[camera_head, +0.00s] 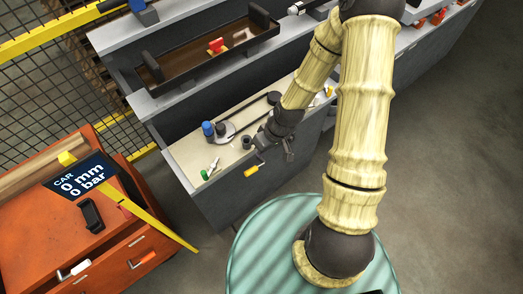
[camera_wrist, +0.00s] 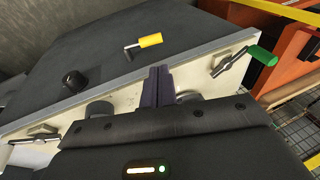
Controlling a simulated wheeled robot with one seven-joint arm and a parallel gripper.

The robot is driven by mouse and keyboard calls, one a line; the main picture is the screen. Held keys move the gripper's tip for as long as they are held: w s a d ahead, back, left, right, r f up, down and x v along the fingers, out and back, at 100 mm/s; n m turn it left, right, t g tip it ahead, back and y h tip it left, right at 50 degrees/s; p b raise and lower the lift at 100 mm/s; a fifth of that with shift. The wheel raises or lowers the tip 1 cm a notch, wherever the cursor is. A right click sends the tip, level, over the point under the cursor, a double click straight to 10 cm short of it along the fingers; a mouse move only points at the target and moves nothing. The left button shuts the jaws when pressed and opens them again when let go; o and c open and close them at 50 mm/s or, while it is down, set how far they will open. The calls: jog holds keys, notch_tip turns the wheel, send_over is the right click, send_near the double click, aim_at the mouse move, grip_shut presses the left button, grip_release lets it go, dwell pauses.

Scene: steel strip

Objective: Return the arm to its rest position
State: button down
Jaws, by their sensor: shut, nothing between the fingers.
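My arm, in a cream ribbed cover (camera_head: 361,105), rises from a round ribbed teal top, bends over and reaches down to the workbench. My gripper (camera_head: 289,152) hangs by the bench's front edge. In the wrist view its two dark fingers (camera_wrist: 157,86) are together, with nothing between them. A yellow-handled tool (camera_head: 252,169) is just left of and below the gripper; it also shows in the wrist view (camera_wrist: 150,41). I cannot tell whether the fingertips touch the bench.
The beige bench top (camera_head: 186,153) carries a green-handled tool (camera_head: 207,172), a blue knob (camera_head: 208,128) and a dark round part (camera_head: 247,142). A brown tray (camera_head: 180,58) lies behind. An orange drawer cabinet (camera_head: 40,220) stands left. Grey floor is open at right.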

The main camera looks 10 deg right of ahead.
jog(key=shift+w, duration=0.1)
jog(key=s+d+r+m+h+p, duration=0.1)
jog(key=d+r+m+p, duration=0.1)
jog(key=r, duration=0.7)
jog(key=s+d+r+m+t+h+p, duration=0.1)
jog(key=s+d+r+p, duration=0.1)
jog(key=r, duration=0.8)
jog(key=s+d+r+m+t+h+p, duration=0.1)
jog(key=d+r+p, duration=0.3)
jog(key=r, duration=0.5)
jog(key=shift+s+r+m+h+p, duration=0.4)
jog(key=shift+s+m, duration=0.35)
jog(key=shift+m, duration=0.05)
